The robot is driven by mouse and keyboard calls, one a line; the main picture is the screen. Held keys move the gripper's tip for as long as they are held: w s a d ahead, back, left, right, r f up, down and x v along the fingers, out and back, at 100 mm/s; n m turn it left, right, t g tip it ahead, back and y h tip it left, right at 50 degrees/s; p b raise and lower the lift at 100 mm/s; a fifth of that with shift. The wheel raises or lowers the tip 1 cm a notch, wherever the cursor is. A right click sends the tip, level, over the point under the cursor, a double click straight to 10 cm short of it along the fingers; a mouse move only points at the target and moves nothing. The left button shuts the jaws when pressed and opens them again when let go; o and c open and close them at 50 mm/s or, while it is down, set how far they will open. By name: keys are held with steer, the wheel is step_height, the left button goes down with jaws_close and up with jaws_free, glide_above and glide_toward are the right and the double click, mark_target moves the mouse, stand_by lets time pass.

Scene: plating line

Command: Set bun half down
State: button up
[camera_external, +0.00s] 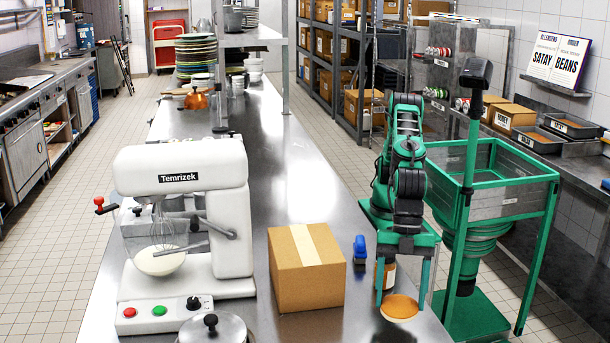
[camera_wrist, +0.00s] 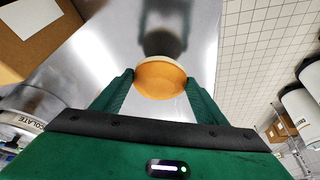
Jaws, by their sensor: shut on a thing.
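The bun half (camera_external: 399,307) is a round, orange-brown disc at the right edge of the steel counter (camera_external: 362,322) in the external view. My gripper (camera_external: 402,298) points down, with one green finger on each side of the bun half. In the wrist view, the bun half (camera_wrist: 161,77) sits between the two green fingertips (camera_wrist: 160,82), which are shut on it. Its paler edge shows on the far side. A dark shadow lies on the steel just beyond it. I cannot tell whether the bun half touches the counter.
A cardboard box (camera_external: 306,269) stands left of my gripper, with a small blue object (camera_external: 360,249) between them. A jar (camera_external: 387,274) stands just behind the gripper. A white mixer (camera_external: 184,225) and a lidded pot (camera_external: 213,328) are farther left. The counter's edge and tiled floor lie close on the right.

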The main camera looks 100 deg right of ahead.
mark_target(399, 309)
steer(key=shift+f, duration=2.05)
steer(key=o, duration=1.1)
steer(key=shift+f, duration=0.1)
steer(key=v, duration=1.2)
steer(key=shift+s, duration=0.1)
